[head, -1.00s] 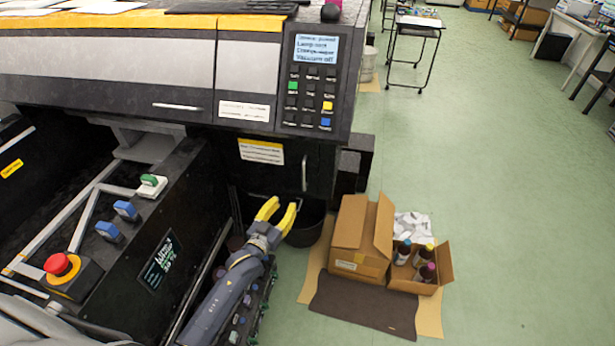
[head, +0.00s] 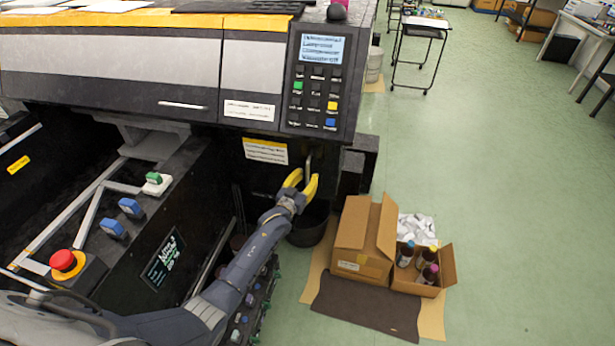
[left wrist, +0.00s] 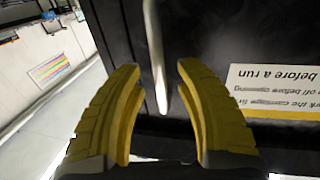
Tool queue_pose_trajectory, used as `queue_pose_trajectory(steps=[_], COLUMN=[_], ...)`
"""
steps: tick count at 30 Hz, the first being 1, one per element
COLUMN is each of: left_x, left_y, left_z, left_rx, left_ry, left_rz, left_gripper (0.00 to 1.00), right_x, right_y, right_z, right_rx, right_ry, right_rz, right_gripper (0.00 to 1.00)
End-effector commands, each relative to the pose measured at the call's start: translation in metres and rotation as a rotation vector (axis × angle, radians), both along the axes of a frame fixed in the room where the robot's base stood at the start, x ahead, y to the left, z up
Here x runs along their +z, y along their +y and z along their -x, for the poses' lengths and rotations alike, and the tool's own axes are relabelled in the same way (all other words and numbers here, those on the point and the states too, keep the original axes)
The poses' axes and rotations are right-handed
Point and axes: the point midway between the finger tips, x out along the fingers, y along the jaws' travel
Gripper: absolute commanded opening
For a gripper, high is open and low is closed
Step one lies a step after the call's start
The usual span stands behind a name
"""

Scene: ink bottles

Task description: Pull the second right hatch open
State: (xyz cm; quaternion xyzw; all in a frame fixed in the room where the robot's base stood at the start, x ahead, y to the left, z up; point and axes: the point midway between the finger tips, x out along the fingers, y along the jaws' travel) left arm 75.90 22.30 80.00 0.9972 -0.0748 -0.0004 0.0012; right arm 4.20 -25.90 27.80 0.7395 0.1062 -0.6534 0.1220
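The hatch (head: 265,174) is the dark panel low on the right of the printer, with a yellow-and-white label. Its thin vertical metal handle (head: 309,162) is at the panel's right side. My left gripper (head: 302,184) is at the handle's lower end, with yellow fingers. In the left wrist view the handle (left wrist: 154,55) shows between the two spread fingers of the left gripper (left wrist: 155,105), with gaps on both sides. The hatch looks closed. My right gripper is not in view.
A control panel (head: 318,75) with keys is above the hatch. A dark bin (head: 308,228) stands below the gripper. Cardboard boxes (head: 364,237) with bottles stand on the floor to the right. Open green floor (head: 480,160) lies beyond.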

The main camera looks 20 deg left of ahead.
Motion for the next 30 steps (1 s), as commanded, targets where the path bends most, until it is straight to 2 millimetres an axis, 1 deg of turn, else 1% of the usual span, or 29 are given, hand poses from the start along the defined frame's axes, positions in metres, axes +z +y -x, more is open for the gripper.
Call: queue_pose_trajectory(steps=[1, 6, 15, 16, 25, 26, 30], left_x=[0.0008, 0.0005, 0.0006, 0.0005, 0.0004, 0.0004, 0.0004], left_y=[-0.0007, -0.0014, -0.0014, -0.0013, -0.0012, -0.0012, -0.0012], left_z=[-0.0035, -0.0086, -0.0096, -0.0096, -0.0094, -0.0094, -0.0094], left_rx=[0.0, 0.0, 0.0, 0.0, 0.0, 0.0, 0.0], left_ry=[-0.001, -0.001, -0.001, -0.001, -0.001, -0.001, -0.001], left_rz=[0.0, 0.0, -0.001, -0.001, -0.001, -0.001, -0.001], left_gripper=[0.34, 0.34, 0.34, 0.37, 0.02, 0.0, 0.0], right_x=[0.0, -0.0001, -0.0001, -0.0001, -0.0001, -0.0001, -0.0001], right_y=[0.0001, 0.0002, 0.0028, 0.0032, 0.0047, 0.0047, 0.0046], right_z=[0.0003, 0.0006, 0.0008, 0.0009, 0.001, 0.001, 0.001], right_rx=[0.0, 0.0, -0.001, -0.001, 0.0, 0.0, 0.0], right_ry=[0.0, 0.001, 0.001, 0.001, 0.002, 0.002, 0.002], right_rz=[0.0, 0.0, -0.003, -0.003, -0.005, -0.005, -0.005], right_gripper=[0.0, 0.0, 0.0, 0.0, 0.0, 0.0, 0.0])
